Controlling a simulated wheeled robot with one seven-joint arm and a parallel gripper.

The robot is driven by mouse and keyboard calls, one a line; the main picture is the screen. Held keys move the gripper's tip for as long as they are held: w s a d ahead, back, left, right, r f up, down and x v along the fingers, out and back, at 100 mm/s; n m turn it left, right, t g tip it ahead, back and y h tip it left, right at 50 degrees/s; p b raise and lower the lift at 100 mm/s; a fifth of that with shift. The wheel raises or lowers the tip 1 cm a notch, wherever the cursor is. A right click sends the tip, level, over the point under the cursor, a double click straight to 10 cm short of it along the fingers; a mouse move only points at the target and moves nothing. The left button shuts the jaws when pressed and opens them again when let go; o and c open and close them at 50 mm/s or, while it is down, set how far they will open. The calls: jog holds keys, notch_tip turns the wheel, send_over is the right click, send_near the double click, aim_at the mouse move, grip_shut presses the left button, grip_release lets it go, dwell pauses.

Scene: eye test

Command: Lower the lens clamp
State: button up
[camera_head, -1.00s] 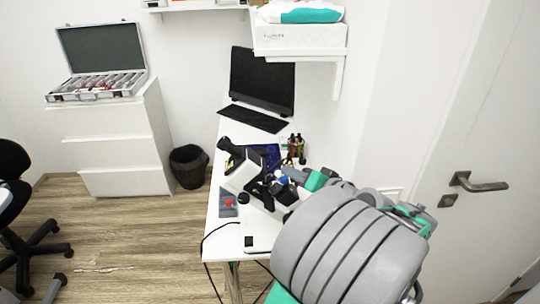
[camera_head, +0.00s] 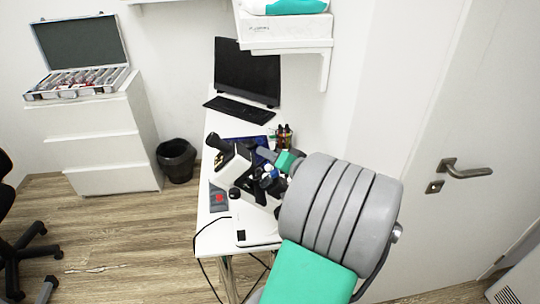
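A white and black optical instrument (camera_head: 234,166) stands on the white desk, with a dark eyepiece at its upper left end. Its lens clamp is too small and crowded by dark parts to make out. My arm reaches in from the lower right. My gripper (camera_head: 267,178) is at the right side of the instrument, among small black and blue parts. It looks very close to the instrument, but I cannot tell whether they touch. The finger opening is too small to tell.
The narrow white desk (camera_head: 222,233) also holds a monitor (camera_head: 247,72), a keyboard (camera_head: 241,110), small bottles (camera_head: 284,136) and a grey pad with a red spot (camera_head: 219,199). A wall shelf (camera_head: 285,45) hangs above. A door (camera_head: 440,120) is at right.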

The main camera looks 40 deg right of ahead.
grip_shut()
dwell(1.3)
